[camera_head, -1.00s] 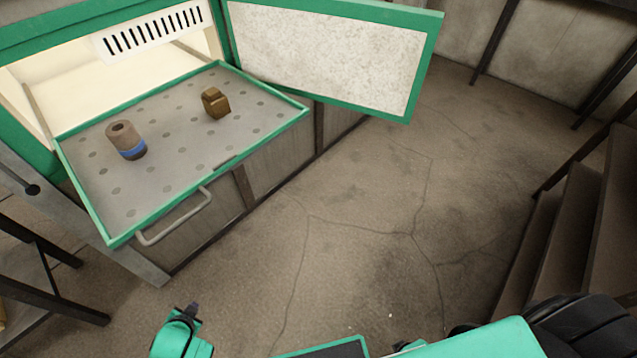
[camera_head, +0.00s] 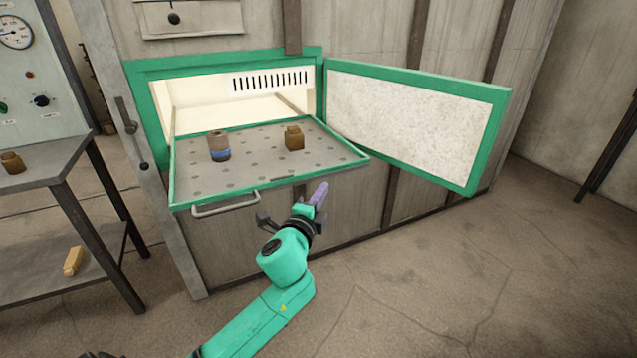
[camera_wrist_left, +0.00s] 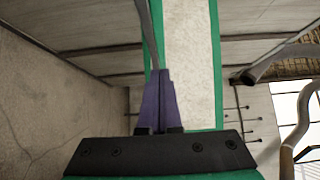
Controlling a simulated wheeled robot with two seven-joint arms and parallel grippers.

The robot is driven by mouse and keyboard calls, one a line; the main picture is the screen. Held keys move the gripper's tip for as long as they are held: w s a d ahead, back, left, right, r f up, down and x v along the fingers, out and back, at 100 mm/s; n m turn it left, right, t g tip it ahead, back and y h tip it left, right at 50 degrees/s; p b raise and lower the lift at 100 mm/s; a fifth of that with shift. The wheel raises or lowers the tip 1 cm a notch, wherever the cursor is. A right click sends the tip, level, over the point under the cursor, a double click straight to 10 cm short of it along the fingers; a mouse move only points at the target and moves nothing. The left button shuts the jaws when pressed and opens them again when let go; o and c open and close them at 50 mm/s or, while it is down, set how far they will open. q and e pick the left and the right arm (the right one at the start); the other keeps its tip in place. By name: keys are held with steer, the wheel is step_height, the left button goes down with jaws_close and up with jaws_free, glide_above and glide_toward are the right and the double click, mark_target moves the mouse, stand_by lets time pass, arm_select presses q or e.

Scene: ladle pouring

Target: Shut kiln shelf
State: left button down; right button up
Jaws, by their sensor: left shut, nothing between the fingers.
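The kiln shelf (camera_head: 240,183) is a grey perforated tray with a green rim, pulled well out of the kiln opening. Its grey bar handle (camera_head: 226,209) is on the front edge. A brown cylinder with a blue band (camera_head: 219,147) and a brown block-like piece (camera_head: 294,138) stand on it. My left gripper (camera_head: 319,194) is shut and empty, just in front of and below the shelf's front edge, to the right of the handle. Its purple fingers (camera_wrist_left: 159,100) are together in the left wrist view. My right gripper is not in view.
The kiln door (camera_head: 410,120), green-framed with a pale inner panel, stands open to the right; it also shows in the left wrist view (camera_wrist_left: 190,60). A metal table (camera_head: 40,172) stands left, with a yellow block (camera_head: 73,261) on its lower shelf. Floor at the right is clear.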

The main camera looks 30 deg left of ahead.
mark_target(321, 174)
arm_select(q)
steer(key=w+a, duration=0.3)
steer(key=shift+w+a, duration=0.15)
steer(key=shift+a, duration=0.15)
